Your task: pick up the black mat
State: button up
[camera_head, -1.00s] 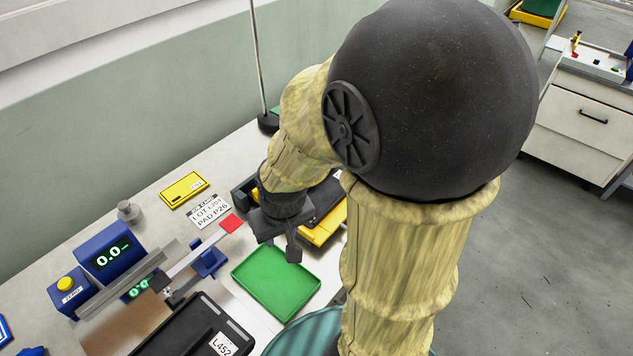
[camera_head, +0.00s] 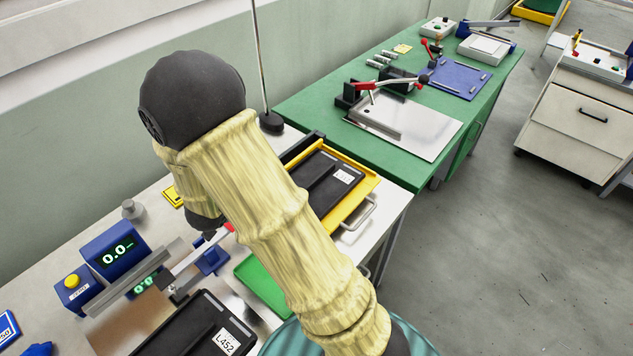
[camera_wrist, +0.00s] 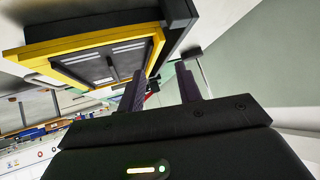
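A flat black piece with a white label, which looks like the black mat (camera_head: 325,171), lies in a yellow-rimmed tray (camera_head: 362,205) on the near bench. My arm hides its left end. In the wrist view, a yellow-edged tray (camera_wrist: 50,50) with a dark panel shows at the upper left, beyond the fingers. My gripper (camera_wrist: 160,84) is open, its two dark fingers apart with nothing between them. In the head view my arm mostly hides the gripper, left of the yellow tray and apart from it.
A green tray (camera_head: 262,287) lies partly behind my arm. A black tray labelled L452 (camera_head: 180,338) and a blue scale (camera_head: 108,247) stand at the lower left. A thin upright pole on a black base (camera_head: 271,122) stands behind. A green bench (camera_head: 310,102) is beyond.

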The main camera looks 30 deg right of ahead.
jog(key=s+m+g+h, duration=0.1)
jog(key=h, duration=0.1)
jog(key=s+d+f+m+g+h, duration=0.1)
jog(key=s+h, duration=0.1)
jog(key=s+d+m+g+h, duration=0.1)
jog(key=s+h, duration=0.1)
jog(key=shift+f+m+h+p, duration=0.2)
jog(key=shift+m+h+p, duration=0.1)
jog(key=shift+w+d, duration=0.1)
jog(key=p, duration=0.3)
send_near(307, 187)
jog(key=x, duration=0.4)
jog(key=shift+r, duration=0.1)
jog(key=p+x, duration=0.1)
jog(key=x, duration=0.4)
jog(key=shift+d+p, duration=0.2)
jog(key=shift+p, duration=0.2)
jog(key=shift+a, duration=0.1)
jog(key=shift+w, duration=0.1)
grip_shut()
